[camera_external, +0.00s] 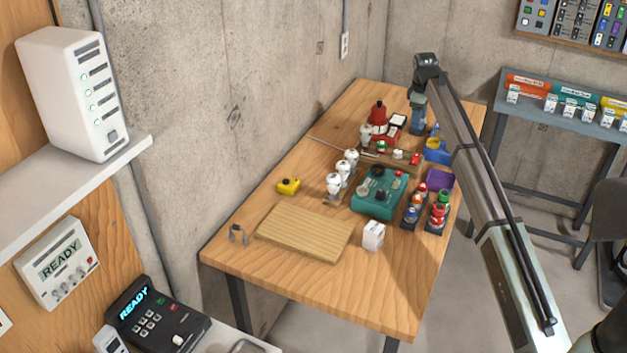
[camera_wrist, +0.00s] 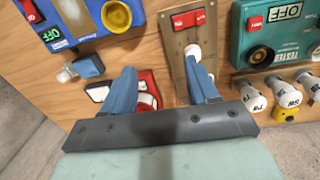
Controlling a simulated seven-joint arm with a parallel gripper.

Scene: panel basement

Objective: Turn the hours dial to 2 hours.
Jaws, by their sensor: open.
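No dial in view carries a readable hours label, so I cannot tell which is the hours dial. In the external view, my gripper (camera_external: 417,118) hangs over the table's far end, near the blue box (camera_external: 438,151).
A metal panel (camera_wrist: 183,72) with red switches and a white knob is beside my right finger. A red-and-white item (camera_wrist: 147,88) is partly hidden behind the fingers. White bulbs (camera_external: 335,184) stand near the teal tester (camera_external: 378,207). The table's near end (camera_external: 290,275) has free room.

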